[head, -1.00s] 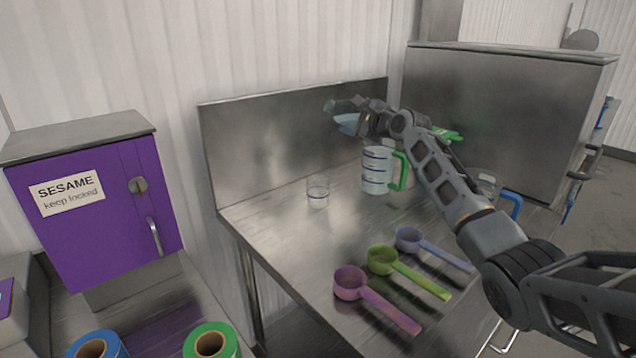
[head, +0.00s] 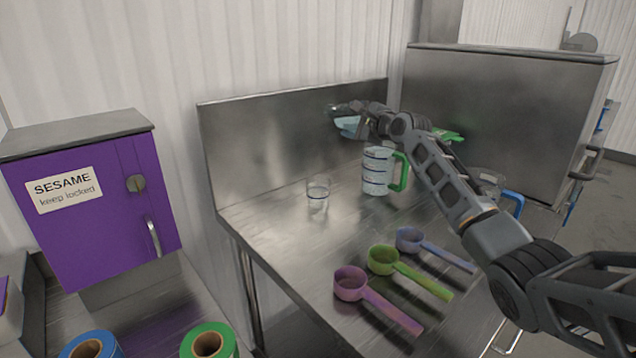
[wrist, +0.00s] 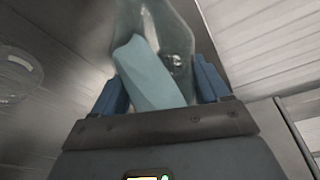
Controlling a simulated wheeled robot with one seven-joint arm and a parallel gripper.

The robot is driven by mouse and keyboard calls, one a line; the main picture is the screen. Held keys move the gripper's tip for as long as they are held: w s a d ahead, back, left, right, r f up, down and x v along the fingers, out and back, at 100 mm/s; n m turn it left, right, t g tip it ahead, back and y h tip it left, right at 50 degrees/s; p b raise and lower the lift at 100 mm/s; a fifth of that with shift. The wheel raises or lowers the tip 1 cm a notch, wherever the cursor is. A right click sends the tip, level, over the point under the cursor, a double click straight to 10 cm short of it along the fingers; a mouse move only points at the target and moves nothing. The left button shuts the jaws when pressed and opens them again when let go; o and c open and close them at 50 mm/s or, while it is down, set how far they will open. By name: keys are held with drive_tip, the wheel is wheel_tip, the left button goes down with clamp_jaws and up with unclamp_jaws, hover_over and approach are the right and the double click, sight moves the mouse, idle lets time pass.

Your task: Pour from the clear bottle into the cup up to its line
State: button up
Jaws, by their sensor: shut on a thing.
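The clear bottle (head: 347,124) is held tilted above the table, right of and higher than the cup. Pale blue liquid or contents show inside it, also in the wrist view (wrist: 146,72). My gripper (head: 368,120) is shut on the bottle; its blue fingers flank it in the wrist view (wrist: 160,88). The small clear cup (head: 318,194) stands upright on the steel table, with a dark line around it. It also shows at the left edge of the wrist view (wrist: 16,78). I see no stream between them, and the cup's fill level is too small to tell.
A measuring jug with a green handle (head: 378,172) stands right of the cup, below my gripper. A pink scoop (head: 351,284), a green scoop (head: 384,260) and a blue scoop (head: 410,239) lie at the front. A steel backsplash (head: 260,150) rises behind. A purple cabinet (head: 105,215) is at left.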

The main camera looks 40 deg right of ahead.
drive_tip(key=shift+d+f+n+b, duration=0.15)
drive_tip(key=shift+f+n+b, duration=0.25)
drive_tip(key=shift+b, duration=0.3)
idle(0.4)
drive_tip(key=shift+w+a+n+h+p, duration=0.1)
drive_tip(key=shift+a+n+h+p, duration=0.3)
drive_tip(key=shift+n, duration=0.4)
idle(1.2)
drive_tip(key=shift+a+f+n, duration=0.1)
drive_tip(key=shift+f+n, duration=0.3)
drive_tip(key=shift+f, duration=0.1)
idle(1.6)
drive_tip(key=shift+r, duration=0.1)
